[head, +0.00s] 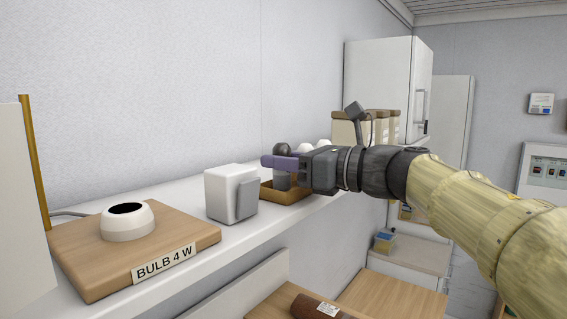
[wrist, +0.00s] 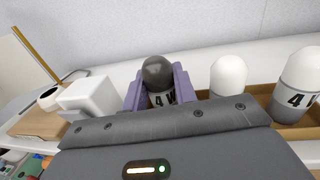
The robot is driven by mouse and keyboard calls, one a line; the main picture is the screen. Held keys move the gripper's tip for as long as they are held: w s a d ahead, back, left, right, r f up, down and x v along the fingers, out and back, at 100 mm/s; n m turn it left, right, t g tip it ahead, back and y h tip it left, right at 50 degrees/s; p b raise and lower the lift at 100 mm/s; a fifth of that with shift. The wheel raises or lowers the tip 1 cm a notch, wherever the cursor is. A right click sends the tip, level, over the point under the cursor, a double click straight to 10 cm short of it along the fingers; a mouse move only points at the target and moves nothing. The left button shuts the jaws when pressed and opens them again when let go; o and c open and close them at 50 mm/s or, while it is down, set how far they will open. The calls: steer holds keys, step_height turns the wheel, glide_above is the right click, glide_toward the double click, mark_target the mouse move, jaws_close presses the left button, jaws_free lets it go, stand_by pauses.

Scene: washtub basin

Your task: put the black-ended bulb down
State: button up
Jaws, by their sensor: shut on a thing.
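In the head view the bulb (head: 282,150) stands upright in my gripper (head: 281,163), at the left end of the brown tray (head: 272,196). I cannot tell whether its base touches the tray. A wooden board (head: 85,250) labelled "BULB 4 W" carries a white socket (head: 127,221) with a dark, empty opening.
White-topped bulbs (wrist: 228,76) (wrist: 299,80) stand in the tray right of my gripper. A white box (head: 225,193) with a grey front piece stands between board and tray. The white shelf is narrow, with a wall behind. Cream-coloured containers (head: 347,130) stand farther back.

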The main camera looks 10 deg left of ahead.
steer(key=shift+f, duration=0.35)
steer(key=shift+f, duration=0.1)
steer(key=o, duration=1)
steer(key=shift+d+b, duration=0.5)
steer(key=b+v, duration=0.5)
steer(key=v, duration=0.6)
steer(key=shift+s, duration=0.25)
